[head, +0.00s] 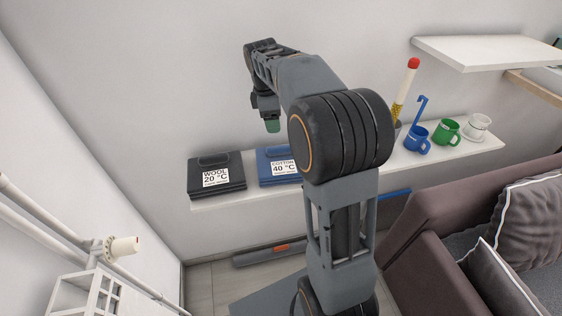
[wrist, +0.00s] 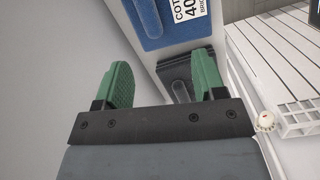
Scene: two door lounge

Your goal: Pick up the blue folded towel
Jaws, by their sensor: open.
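The blue folded towel (head: 265,172) lies on the white wall shelf, with a white label reading COTTON 40 °C. My arm hides its right part in the head view. In the wrist view the towel (wrist: 152,22) is at the top, beyond my fingertips and cut off by the frame edge. My gripper (head: 271,126) is above the shelf near the towel, pointing down. Its two green fingers (wrist: 162,78) are apart with nothing held between them.
A black folded item (head: 216,176) labelled WOOL 20 °C lies left of the towel with a narrow gap. A blue mug (head: 417,140), a green mug (head: 446,132) and a glass cup (head: 477,128) stand farther right. A sofa (head: 450,220) is at right; white pipes (head: 50,222) are at left.

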